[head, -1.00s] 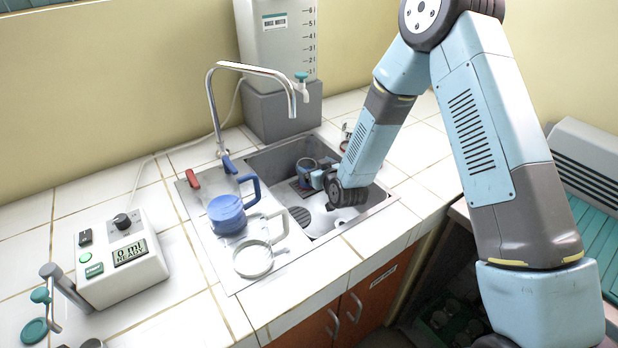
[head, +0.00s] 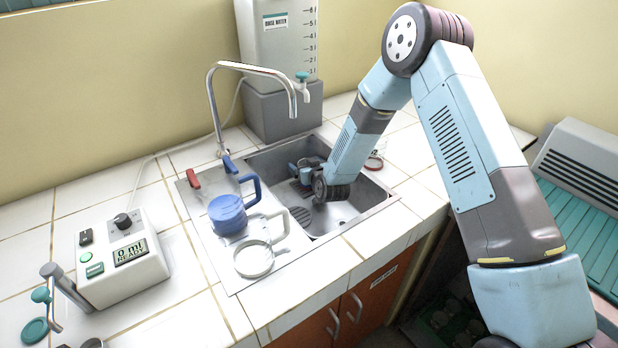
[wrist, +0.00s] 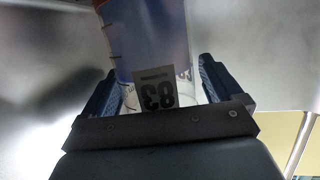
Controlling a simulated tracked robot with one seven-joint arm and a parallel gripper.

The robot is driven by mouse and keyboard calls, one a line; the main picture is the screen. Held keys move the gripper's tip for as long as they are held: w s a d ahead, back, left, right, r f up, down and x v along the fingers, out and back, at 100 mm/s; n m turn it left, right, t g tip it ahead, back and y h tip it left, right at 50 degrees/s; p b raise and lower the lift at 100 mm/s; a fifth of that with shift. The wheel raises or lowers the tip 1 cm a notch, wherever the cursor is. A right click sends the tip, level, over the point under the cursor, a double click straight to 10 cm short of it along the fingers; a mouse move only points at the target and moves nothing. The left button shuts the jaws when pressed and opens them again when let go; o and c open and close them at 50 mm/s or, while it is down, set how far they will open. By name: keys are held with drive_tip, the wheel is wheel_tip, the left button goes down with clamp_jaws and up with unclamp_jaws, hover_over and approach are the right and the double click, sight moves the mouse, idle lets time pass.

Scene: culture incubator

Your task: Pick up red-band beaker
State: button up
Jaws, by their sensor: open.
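A beaker (wrist: 150,40) with a label reading "83", upside down, stands between the spread fingers of my gripper (wrist: 158,75) in the wrist view. Its wall looks bluish with small reddish marks at the left; its band colour cannot be told. In the head view my gripper (head: 302,173) is low inside the sink, around or right beside this small dark bluish beaker (head: 306,177), which it partly hides. My gripper is open. A small red-rimmed item (head: 374,163) shows at the sink's right edge, partly behind my arm.
The metal sink (head: 345,215) walls surround my gripper. The faucet (head: 212,100) arches over the sink; a rinse water tank (head: 280,45) stands behind. A meter box (head: 120,262) is at left.

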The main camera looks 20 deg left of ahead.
drive_tip(key=c, duration=1.3)
drive_tip(key=shift+o, duration=0.2)
drive_tip(key=shift+r, duration=0.25)
